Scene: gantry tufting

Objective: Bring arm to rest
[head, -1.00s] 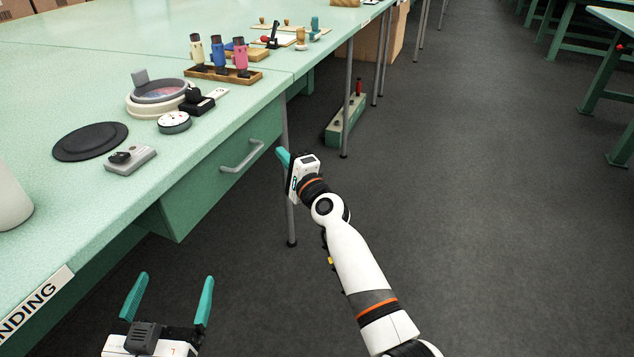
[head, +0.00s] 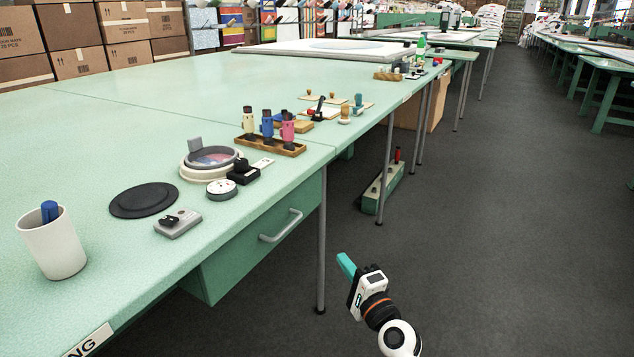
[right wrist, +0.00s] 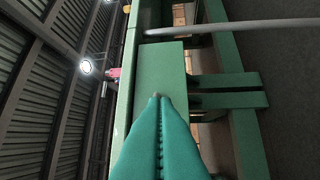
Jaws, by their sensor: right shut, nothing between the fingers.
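My right gripper (head: 347,266) is in the head view at the lower middle, off the table's front edge and over the floor. Its teal fingers are closed together with nothing between them, as the right wrist view (right wrist: 158,98) also shows. It is apart from the green table (head: 110,95) and its drawer (head: 262,238). My left gripper is not in the head view now.
On the table are a white cup (head: 52,245) with a blue item, a black disc (head: 143,200), a grey device (head: 178,223), a round dish (head: 210,163) and a wooden rack (head: 270,146) of small bottles. A table leg (head: 321,245) stands left of my gripper. Open floor lies right.

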